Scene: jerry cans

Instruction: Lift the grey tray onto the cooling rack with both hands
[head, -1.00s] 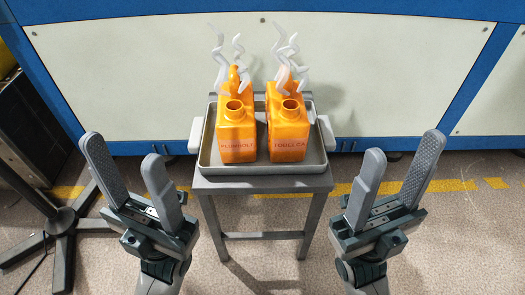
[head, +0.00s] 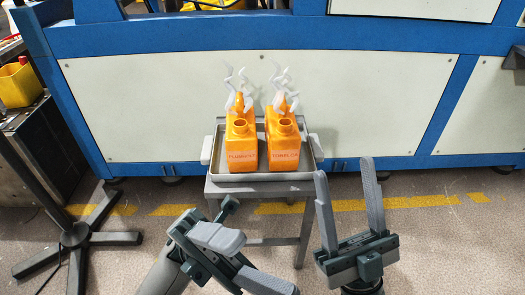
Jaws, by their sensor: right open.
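The grey tray (head: 262,177) sits level on a small grey metal table (head: 255,188), with a pale handle at its left (head: 207,150) and right (head: 317,147) ends. Two orange jerry cans, one at left (head: 241,148) and one at right (head: 284,148), stand upright in it with white zigzag wisps above. My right gripper (head: 344,168) is open and empty, nearer me and right of the tray, apart from it. My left gripper (head: 268,264) is turned sideways in front of the table, its fingers apart and empty. I cannot make out a cooling rack.
A blue-framed machine with pale panels (head: 180,100) stands behind the table. A dark stand with spread feet (head: 75,236) is on the floor at left, near a yellow container (head: 20,85). The floor at right is clear, with a yellow stripe (head: 425,202).

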